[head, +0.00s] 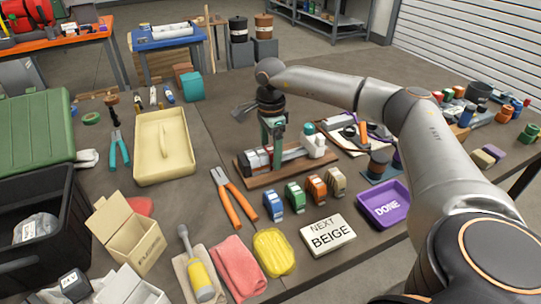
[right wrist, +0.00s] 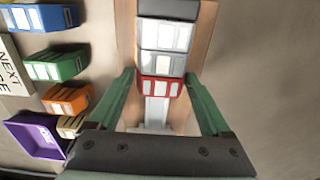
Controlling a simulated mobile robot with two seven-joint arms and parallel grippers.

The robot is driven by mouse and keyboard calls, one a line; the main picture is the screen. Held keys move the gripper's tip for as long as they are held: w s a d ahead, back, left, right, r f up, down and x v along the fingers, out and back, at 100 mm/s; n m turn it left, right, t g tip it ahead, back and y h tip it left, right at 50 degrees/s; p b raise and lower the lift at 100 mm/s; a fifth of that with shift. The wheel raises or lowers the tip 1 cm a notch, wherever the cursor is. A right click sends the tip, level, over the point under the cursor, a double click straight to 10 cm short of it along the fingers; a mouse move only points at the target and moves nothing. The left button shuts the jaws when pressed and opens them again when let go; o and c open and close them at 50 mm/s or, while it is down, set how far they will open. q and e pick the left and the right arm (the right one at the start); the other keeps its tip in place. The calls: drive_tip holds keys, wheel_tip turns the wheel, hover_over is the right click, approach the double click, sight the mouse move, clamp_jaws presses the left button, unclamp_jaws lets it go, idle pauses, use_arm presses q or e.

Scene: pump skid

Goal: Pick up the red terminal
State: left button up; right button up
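The red terminal (right wrist: 161,88) sits on a metal rail (right wrist: 155,114), at the end of a row against grey terminals (right wrist: 165,38). The rail is on a wooden board (head: 262,180). My right gripper (right wrist: 160,80) points down over the rail, its green fingers apart on either side of the red terminal; narrow gaps seem to show on both sides. In the head view my right gripper (head: 273,135) largely hides the red terminal. My left gripper is not in view.
Blue (head: 273,205), green (head: 295,196), orange (head: 316,189) and beige (head: 336,181) terminals stand in front of the board. A sign (head: 328,236) reads "NEXT BEIGE". A purple "DONE" tray (head: 385,207) is to the right. Orange-handled pliers (head: 232,197) lie left of the board.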

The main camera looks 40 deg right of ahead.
drive_tip(key=c, duration=1)
